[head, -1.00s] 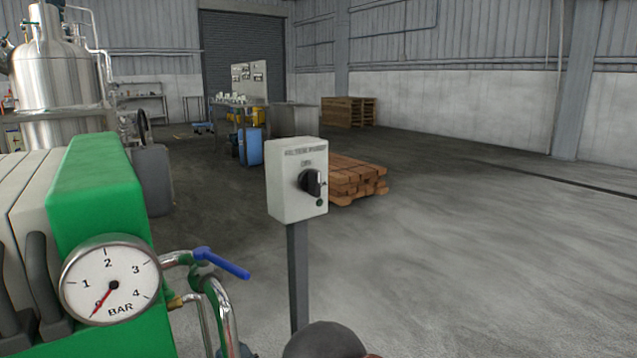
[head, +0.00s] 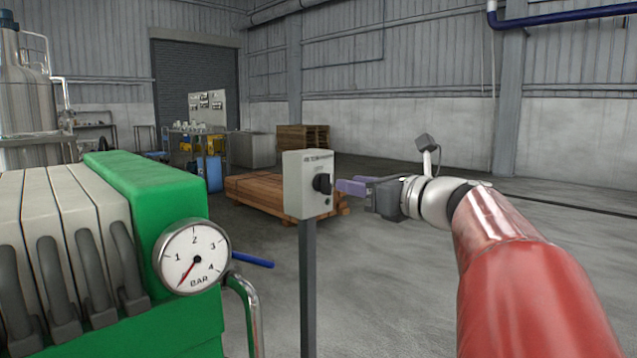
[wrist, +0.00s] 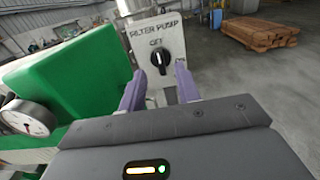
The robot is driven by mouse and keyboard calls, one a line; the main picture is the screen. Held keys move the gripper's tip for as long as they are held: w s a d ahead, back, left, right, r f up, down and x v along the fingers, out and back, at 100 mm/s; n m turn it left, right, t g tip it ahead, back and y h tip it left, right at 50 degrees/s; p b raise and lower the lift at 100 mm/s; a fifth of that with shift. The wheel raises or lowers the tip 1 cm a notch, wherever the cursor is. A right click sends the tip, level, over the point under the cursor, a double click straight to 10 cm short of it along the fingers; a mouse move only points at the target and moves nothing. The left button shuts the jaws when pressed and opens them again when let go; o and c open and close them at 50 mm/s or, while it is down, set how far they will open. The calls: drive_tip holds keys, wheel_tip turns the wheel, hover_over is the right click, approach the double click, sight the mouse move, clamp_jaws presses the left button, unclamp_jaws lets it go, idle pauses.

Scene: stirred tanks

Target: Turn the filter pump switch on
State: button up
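The filter pump switch is a black rotary knob (head: 322,183) on a pale grey box (head: 296,188) on a dark post. In the wrist view the box is lettered FILTER PUMP with OFF above the knob (wrist: 160,57), and the knob's grip stands about upright, towards OFF. My gripper (head: 348,187) is just right of the knob in the head view, its purple fingers reaching towards it. In the wrist view the fingers (wrist: 160,80) are apart, one on each side below the knob, with nothing between them. I see no contact with the knob.
A green filter press end (head: 150,200) with a pressure gauge (head: 192,257) stands close left of the switch. A blue-handled valve (head: 252,260) sticks out beside it. Stacked timber (head: 262,195) lies behind the box. The floor at right is clear.

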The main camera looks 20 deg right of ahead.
sight(331, 180)
drive_tip(key=x, duration=0.6)
drive_tip(key=shift+s, duration=0.1)
clamp_jaws()
